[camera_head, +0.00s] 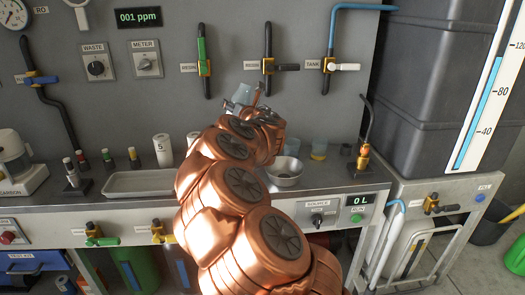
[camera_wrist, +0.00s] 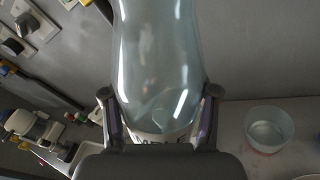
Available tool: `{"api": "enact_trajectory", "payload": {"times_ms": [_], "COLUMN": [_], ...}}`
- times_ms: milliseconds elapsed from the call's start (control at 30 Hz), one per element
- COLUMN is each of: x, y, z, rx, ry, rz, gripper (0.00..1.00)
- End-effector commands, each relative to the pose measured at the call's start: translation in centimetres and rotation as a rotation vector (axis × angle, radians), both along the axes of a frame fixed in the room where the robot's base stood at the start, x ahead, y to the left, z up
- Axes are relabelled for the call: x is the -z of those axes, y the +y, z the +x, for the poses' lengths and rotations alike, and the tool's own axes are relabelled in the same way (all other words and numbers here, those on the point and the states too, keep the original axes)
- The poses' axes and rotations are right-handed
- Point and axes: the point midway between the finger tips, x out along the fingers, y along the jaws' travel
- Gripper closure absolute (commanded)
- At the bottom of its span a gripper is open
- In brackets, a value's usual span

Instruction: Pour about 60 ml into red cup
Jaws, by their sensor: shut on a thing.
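My gripper (camera_head: 262,112) is raised above the bench near the back wall. In the wrist view my gripper (camera_wrist: 160,96) is shut on a clear, bluish glass vessel (camera_wrist: 158,50), one finger on each side. In the head view a part of this vessel (camera_head: 243,95) shows beyond the gripper, and it looks tilted. A clear cup with a reddish base (camera_wrist: 268,130) stands on the bench at the right of the wrist view, apart from the vessel. I cannot make out red on a cup in the head view. The liquid level in the vessel is unclear.
A shallow tray (camera_head: 140,183) and small bottles are at left. Valve pipes line the wall.

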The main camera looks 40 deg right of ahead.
Motion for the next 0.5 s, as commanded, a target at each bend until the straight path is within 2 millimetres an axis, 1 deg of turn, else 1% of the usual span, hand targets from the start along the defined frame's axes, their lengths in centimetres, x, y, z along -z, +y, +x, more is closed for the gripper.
{"api": "enact_trajectory", "payload": {"times_ms": [33, 500], "x": [0.42, 0.52], "y": [0.02, 0.25], "z": [0.00, 0.07], "rx": [0.000, 0.004], "ry": [0.001, 0.031], "rz": [-0.021, -0.210], "gripper": [0.84, 0.84]}}
